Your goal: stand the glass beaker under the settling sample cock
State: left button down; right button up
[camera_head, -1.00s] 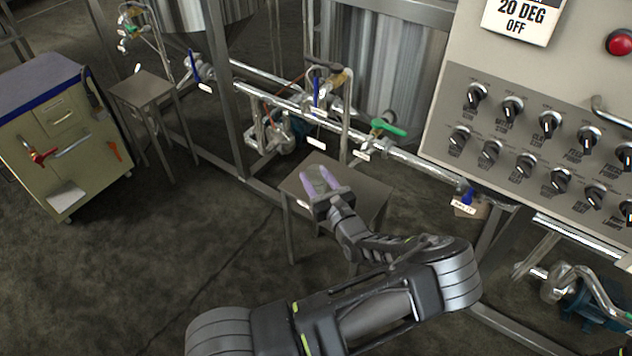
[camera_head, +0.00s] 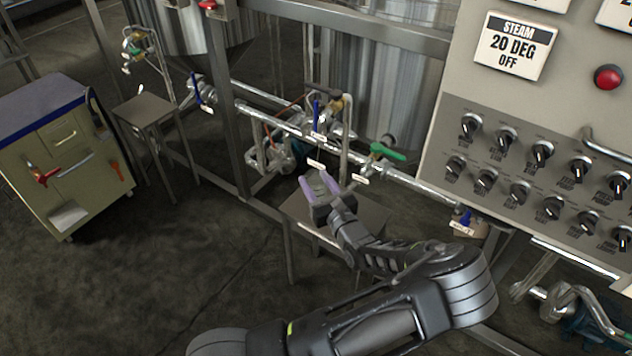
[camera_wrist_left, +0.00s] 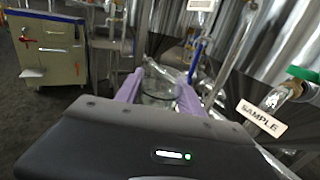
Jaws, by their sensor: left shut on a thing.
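My left gripper (camera_head: 320,186) is shut on the clear glass beaker (camera_wrist_left: 157,84), which shows between the purple fingers (camera_wrist_left: 157,92) in the left wrist view. In the head view the beaker is hard to make out between the fingers. The gripper is over the back left part of a small grey stand (camera_head: 368,213); the gap below the beaker cannot be judged. A thin vertical pipe (camera_head: 345,150) comes down just behind the gripper. A SAMPLE tag (camera_wrist_left: 262,118) hangs at the right in the wrist view, by a green handle (camera_wrist_left: 302,74). My right gripper is out of view.
A green-handled valve (camera_head: 387,152) and a lagged pipe run behind the stand. A blue lever (camera_head: 317,110) stands near the thin pipe. A control panel (camera_head: 540,140) fills the right. Another small stand (camera_head: 147,108) and a tool cabinet (camera_head: 65,150) are at the left.

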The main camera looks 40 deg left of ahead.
aim_at(315, 184)
pick_arm(q)
jog(key=shift+s+r, duration=0.1)
jog(key=shift+s, duration=0.05)
jog(key=shift+s+d+r+n+g, duration=0.45)
jog(key=shift+s+d+r, duration=0.25)
jog(key=shift+s+r, duration=0.3)
jog(key=s+d+r+m+t+h+p, duration=0.1)
jog(key=s+d+r+p, duration=0.1)
jog(key=d+r, duration=0.5)
jog(key=s+d+r+m+t+p, duration=0.1)
jog(key=s+d+r+t, duration=0.2)
jog(key=d, duration=0.9)
notch_tip(315, 184, up, 10)
jog(key=d+p, duration=0.2)
jog(key=p, duration=1.1)
jog(key=shift+d+f+m+g+h+p, duration=0.15)
jog(key=shift+m+g+h+p, duration=0.2)
jog(key=shift+g, duration=0.1)
